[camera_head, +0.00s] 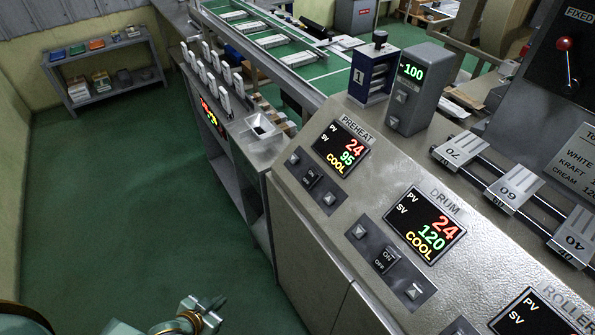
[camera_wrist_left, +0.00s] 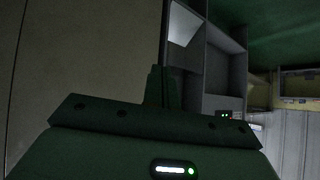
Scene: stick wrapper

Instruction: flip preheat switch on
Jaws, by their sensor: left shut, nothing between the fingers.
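The preheat switch (camera_head: 311,177) is a small dark ON/OFF rocker between two grey arrow buttons on the sloped panel in the head view. Above it the PREHEAT display (camera_head: 341,147) reads PV 24, SV 95 and COOL. My left gripper (camera_head: 217,303) is at the bottom of the head view, over the green floor, left of the machine and well apart from the switch. It is shut and empty. In the left wrist view my gripper's dark body (camera_wrist_left: 155,135) fills the lower part, and the switch does not show there. My right gripper is not in view.
The DRUM display (camera_head: 425,228) and its ON/OFF switch (camera_head: 386,260) sit lower right on the same panel. A grey box (camera_head: 411,88) reading -100 stands behind the preheat display. The green floor (camera_head: 130,200) left of the machine is clear.

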